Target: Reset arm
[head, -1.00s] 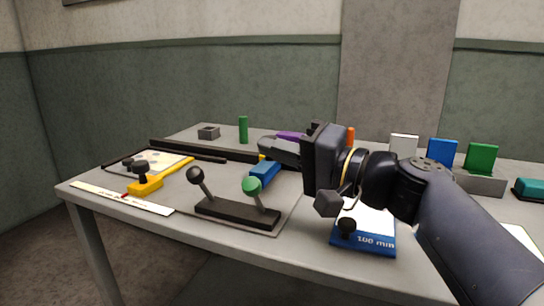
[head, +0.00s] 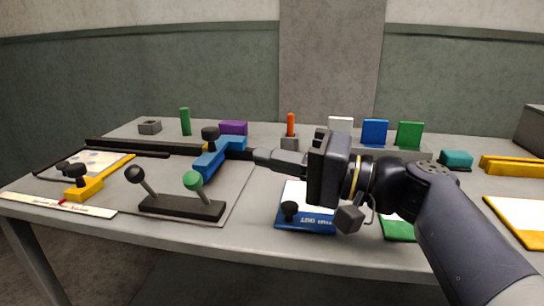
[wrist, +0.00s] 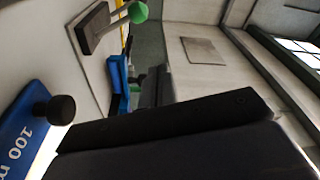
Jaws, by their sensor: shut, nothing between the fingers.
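My gripper (head: 262,157) is shut and empty, held above the table at the centre of the head view and pointing left. Its fingertips are close to the right of the blue slide block (head: 222,152) with a black knob, with no contact that I can make out. In the wrist view my gripper (wrist: 158,85) covers the middle, and the blue slide block (wrist: 120,82) shows beyond it. The blue plate marked 100 mm (head: 305,222) lies below my wrist.
A black base with two levers (head: 180,207), one green-topped, stands at the front. A yellow knobbed block (head: 85,188) is at left. White, blue (head: 375,132) and green upright plates stand behind my arm. An orange peg (head: 290,124) and purple block (head: 233,128) stand at the back.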

